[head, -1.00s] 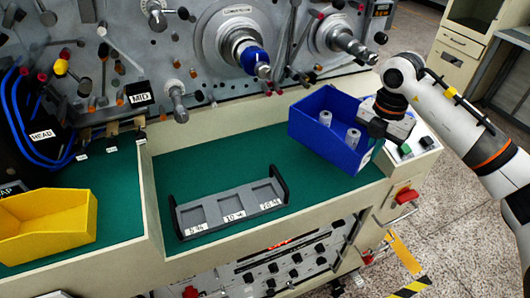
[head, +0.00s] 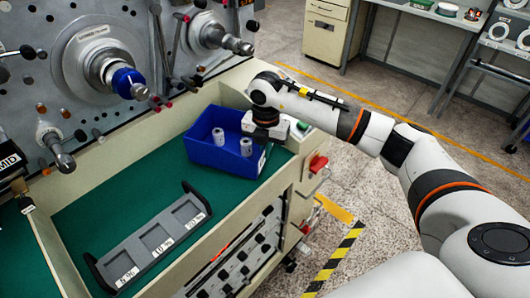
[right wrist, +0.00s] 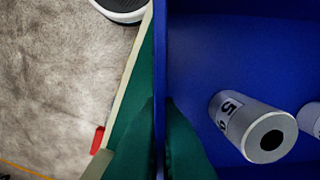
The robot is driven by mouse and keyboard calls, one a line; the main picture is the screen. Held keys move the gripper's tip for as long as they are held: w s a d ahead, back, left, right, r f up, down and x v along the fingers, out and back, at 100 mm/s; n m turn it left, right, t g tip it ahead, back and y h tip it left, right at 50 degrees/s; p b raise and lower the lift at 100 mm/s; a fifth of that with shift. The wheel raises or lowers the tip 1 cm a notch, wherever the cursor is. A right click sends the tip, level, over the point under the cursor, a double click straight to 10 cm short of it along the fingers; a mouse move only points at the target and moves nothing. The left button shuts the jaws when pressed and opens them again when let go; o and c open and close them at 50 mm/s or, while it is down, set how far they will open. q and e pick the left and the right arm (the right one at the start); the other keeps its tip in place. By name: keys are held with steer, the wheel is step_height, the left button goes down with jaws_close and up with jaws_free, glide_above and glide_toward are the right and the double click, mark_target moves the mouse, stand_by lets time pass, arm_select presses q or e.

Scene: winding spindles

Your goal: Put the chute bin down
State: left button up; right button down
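The blue bin (head: 212,157), which I take as the chute bin, is at the right end of the green bench top, upright. Two grey labelled cylinders (head: 218,137) stand in it. My right gripper (head: 268,130) is at the bin's right wall. One cylinder (right wrist: 258,128) shows inside, with another cut off at the right edge. I cannot tell whether the bin's base touches the bench. My left gripper is out of view.
A grey tray (head: 150,243) with three labelled recesses lies left of the bin, with green surface (head: 110,205) clear behind it. The machine panel with spindles (head: 127,82) rises behind. The bench's front rim and a red switch (head: 318,162) are near the bin.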

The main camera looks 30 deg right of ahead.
steer(key=shift+s+f, duration=0.1)
steer(key=shift+f, duration=0.95)
steer(key=c, duration=2)
jaws_free()
steer(key=shift+f, duration=0.15)
steer(key=shift+c, duration=0.2)
steer(key=o, duration=0.4)
step_height(320, 180, up, 11)
steer(key=b, duration=0.2)
steer(key=shift+b, duration=0.35)
steer(key=shift+r, duration=0.7)
